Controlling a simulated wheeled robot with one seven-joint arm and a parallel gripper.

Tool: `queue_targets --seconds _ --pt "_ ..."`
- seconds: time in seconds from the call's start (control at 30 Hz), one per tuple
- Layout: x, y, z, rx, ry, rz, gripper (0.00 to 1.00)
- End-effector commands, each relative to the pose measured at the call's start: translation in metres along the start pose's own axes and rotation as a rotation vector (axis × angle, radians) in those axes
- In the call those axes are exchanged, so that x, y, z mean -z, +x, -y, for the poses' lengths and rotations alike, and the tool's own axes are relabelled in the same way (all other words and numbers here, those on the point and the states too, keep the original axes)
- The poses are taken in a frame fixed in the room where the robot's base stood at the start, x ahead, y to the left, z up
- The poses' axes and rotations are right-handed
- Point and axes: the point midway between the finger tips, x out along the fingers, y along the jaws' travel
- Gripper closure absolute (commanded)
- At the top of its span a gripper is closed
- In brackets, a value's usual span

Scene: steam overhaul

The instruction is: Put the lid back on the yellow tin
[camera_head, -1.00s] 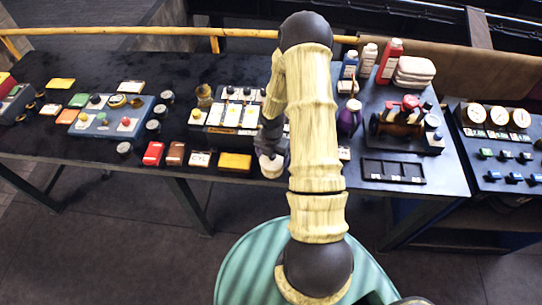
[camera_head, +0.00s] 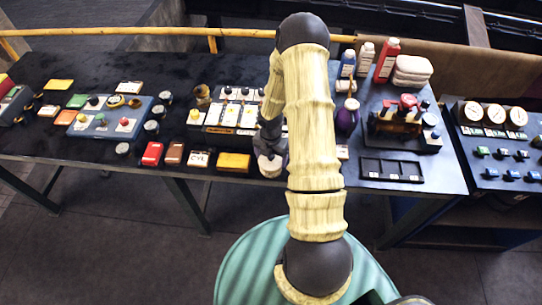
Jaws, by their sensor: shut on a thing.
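My gripper (camera_head: 270,149) points down near the table's front edge, partly hidden behind my arm. It is shut on a pale round thing (camera_head: 270,167) just under its fingers. I cannot tell from this view whether that is the tin's lid. A flat yellow-orange tin (camera_head: 233,162) lies on the table just left of the gripper, at the end of a row along the front edge. It is too small to tell whether its top is open.
A red tin (camera_head: 152,153), a brown one (camera_head: 174,153) and a white labelled one (camera_head: 199,159) lie further left. A panel with white and yellow strips (camera_head: 228,115) is behind. A black compartment tray (camera_head: 391,169) and a small engine model (camera_head: 404,118) are at right.

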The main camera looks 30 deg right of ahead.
Motion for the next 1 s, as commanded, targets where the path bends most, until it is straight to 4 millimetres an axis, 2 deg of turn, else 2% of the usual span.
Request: queue_targets --seconds 0.37,0.4,0.47,0.5,0.83,1.0 --pt "0.0000 0.0002 -0.0003 0.000 0.000 0.000 0.41" --pt "0.0000 0.0002 -0.0003 0.000 0.000 0.000 0.15" --pt "0.0001 0.0002 -0.0003 0.000 0.000 0.000 0.03" --pt "0.0001 0.0002 -0.0003 0.000 0.000 0.000 0.00" --pt "0.0001 -0.0002 -0.0002 0.000 0.000 0.000 0.00" --pt "0.0000 -0.0076 -0.0002 0.000 0.000 0.000 0.00"
